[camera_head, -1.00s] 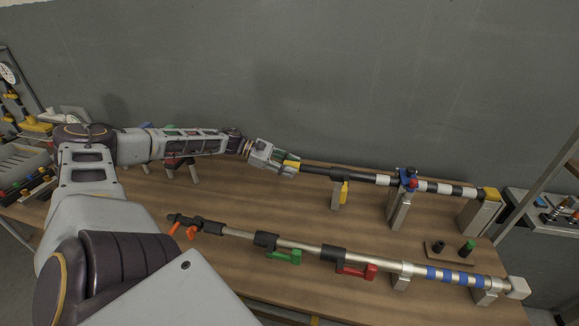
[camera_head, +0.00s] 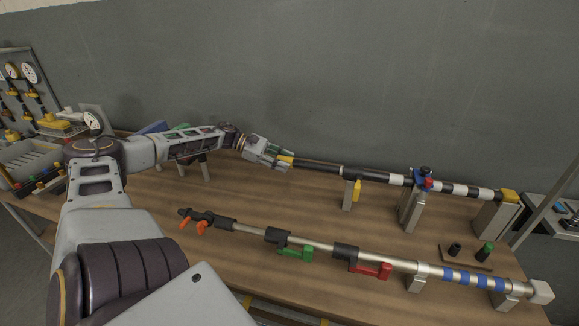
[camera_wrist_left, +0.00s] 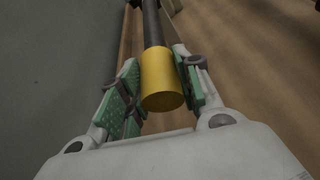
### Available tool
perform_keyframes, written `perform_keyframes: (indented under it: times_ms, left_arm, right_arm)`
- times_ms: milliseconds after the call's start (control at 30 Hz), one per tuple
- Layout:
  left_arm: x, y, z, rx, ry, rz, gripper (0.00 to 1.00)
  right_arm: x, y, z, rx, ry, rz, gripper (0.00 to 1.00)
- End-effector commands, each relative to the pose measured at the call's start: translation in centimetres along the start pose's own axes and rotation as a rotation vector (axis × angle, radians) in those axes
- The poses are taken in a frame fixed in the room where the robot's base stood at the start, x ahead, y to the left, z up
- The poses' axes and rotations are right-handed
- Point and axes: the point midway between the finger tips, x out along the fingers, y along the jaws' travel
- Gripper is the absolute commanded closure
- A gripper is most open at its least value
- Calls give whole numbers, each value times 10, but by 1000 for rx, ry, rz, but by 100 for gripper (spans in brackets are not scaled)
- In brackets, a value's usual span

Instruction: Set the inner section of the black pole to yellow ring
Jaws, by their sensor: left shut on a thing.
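The black pole (camera_head: 375,176) lies across stands along the back of the table. Its thinner left length (camera_head: 317,165) is plain black, with a narrow pale band (camera_head: 344,170) where it meets the thicker part. The right part has black and white bands. A yellow clamp piece (camera_head: 357,190) hangs under the pole by the left stand. My left gripper (camera_head: 281,160) is shut on the yellow end cap (camera_head: 286,160) at the pole's left end. In the left wrist view, the cap (camera_wrist_left: 162,84) sits between its green pads (camera_wrist_left: 153,88). No yellow ring is clearly visible. My right gripper is out of view.
A silver pole (camera_head: 390,260) with green (camera_head: 295,253) and red (camera_head: 372,270) levers and blue bands lies in front. A small block with black and green plugs (camera_head: 486,252) is at right. Gauges and a bin stand at far left.

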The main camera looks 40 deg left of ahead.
Motion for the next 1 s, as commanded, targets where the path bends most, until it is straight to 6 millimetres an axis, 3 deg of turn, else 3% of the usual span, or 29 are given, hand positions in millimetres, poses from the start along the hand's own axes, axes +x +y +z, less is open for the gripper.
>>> perform_keyframes:
  times_ms: [633,1000]
  left_arm:
    - [-69,1,-28,-1,-3,3,100]
    - [-76,-1,-32,-3,-1,-3,100]
  right_arm:
    - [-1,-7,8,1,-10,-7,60]
    - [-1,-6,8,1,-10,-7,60]
